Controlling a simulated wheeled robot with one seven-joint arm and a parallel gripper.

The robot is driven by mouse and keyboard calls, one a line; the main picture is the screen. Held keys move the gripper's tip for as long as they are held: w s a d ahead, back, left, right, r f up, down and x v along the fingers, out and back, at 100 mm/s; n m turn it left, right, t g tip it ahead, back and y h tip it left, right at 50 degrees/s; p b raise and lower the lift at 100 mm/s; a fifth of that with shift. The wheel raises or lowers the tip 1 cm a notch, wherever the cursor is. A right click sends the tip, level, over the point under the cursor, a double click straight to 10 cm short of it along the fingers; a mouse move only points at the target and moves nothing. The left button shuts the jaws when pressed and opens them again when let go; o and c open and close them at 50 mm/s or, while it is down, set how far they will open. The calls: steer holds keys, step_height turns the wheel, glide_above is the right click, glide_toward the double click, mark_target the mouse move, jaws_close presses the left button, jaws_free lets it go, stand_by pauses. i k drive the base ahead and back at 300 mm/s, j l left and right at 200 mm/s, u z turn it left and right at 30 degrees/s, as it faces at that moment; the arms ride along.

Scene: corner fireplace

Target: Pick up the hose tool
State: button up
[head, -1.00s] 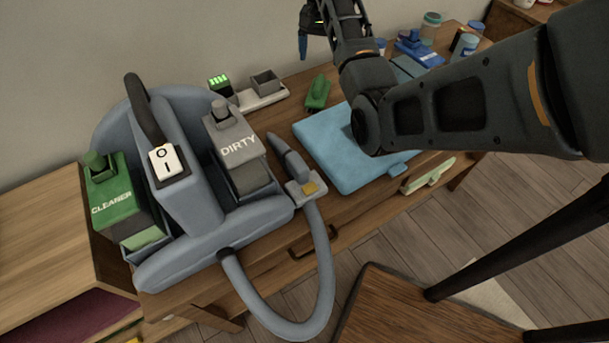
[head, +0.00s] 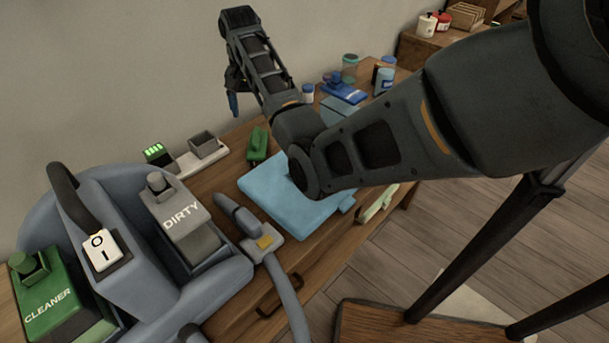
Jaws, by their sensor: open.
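The hose tool (head: 236,217) is a grey nozzle with a yellow button on its pale block. It lies on the wooden cabinet top, beside the blue-grey cleaning machine (head: 235,280), with its hose curving down toward the bottom of the view. My gripper (head: 233,104) hangs near the wall, above and behind the tool and well apart from it. Only a narrow, dark part with a blue tip shows, and nothing is seen in it. The machine carries a grey tank marked DIRTY (head: 180,215) and a green tank marked CLEANER (head: 48,300).
A folded light-blue cloth (head: 262,188) lies right of the tool, below my arm. A charger with a grey holder (head: 205,146) and a green object (head: 258,144) stand behind. Jars (head: 349,68) are farther back. A wooden seat (head: 390,325) stands at the front.

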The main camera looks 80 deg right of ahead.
mark_target(253, 230)
steer(key=k+j, duration=0.1)
steer(key=j, duration=0.25)
steer(key=k+j, duration=0.15)
steer(key=j, duration=0.15)
steer(key=k+j, duration=0.1)
steer(key=j, duration=0.25)
steer(key=k+j, duration=0.1)
steer(key=j, duration=0.25)
steer(key=k+j, duration=0.15)
steer(key=j, duration=0.15)
